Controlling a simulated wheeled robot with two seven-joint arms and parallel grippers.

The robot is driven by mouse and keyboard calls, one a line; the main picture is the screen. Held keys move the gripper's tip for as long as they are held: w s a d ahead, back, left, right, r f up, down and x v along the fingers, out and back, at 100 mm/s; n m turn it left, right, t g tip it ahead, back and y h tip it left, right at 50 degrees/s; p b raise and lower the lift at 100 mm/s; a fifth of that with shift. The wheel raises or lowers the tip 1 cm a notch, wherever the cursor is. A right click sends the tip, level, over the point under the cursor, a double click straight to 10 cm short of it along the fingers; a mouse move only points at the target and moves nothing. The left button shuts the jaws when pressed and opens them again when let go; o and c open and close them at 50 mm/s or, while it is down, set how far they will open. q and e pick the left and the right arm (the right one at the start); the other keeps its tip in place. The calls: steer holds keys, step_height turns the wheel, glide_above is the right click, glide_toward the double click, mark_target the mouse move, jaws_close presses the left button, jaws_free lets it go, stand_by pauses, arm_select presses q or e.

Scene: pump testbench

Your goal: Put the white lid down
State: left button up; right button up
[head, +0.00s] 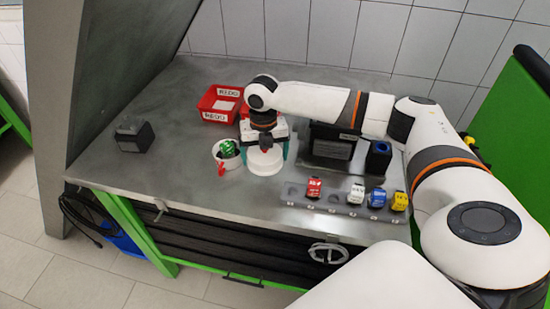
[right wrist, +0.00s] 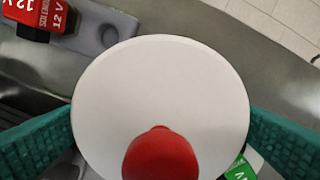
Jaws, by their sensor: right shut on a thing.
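The white lid (head: 265,163) is held by my right gripper (head: 266,148), over the middle of the table. In the right wrist view the lid (right wrist: 160,85) is a white disc with a red knob (right wrist: 160,155), and the teal fingers lie on either side of it. Whether the lid touches the table is hard to tell. A white pot (head: 217,150) stands just left of the gripper, with a green thing (head: 228,147) in its open top and a red part at its front. My left gripper is out of view.
A red bin (head: 208,106) stands behind the pot. A grey rack (head: 330,202) with red, white, blue and yellow parts lies front right. A black device (head: 330,146) stands behind the rack. A dark block (head: 134,134) sits at left. The front left table is clear.

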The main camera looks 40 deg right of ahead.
glide_above(264, 179)
steer(key=f, duration=0.4)
steer(key=shift+w+a+f+p, duration=0.15)
steer(key=shift+w+a+p, duration=0.1)
steer(key=shift+w+p, duration=0.1)
steer(key=shift+s+f, duration=0.15)
steer(key=shift+f, duration=0.25)
steer(key=f, duration=0.2)
steer(key=shift+s+d+f+p, duration=0.15)
steer(key=shift+s+f+p, duration=0.15)
steer(key=shift+f+p, duration=0.1)
steer(key=shift+w, duration=0.15)
steer(key=shift+f, duration=0.15)
steer(key=o, duration=0.5)
step_height(264, 179, up, 11)
steer(key=b, duration=0.2)
steer(key=shift+b, duration=0.4)
steer(key=shift+r, duration=0.65)
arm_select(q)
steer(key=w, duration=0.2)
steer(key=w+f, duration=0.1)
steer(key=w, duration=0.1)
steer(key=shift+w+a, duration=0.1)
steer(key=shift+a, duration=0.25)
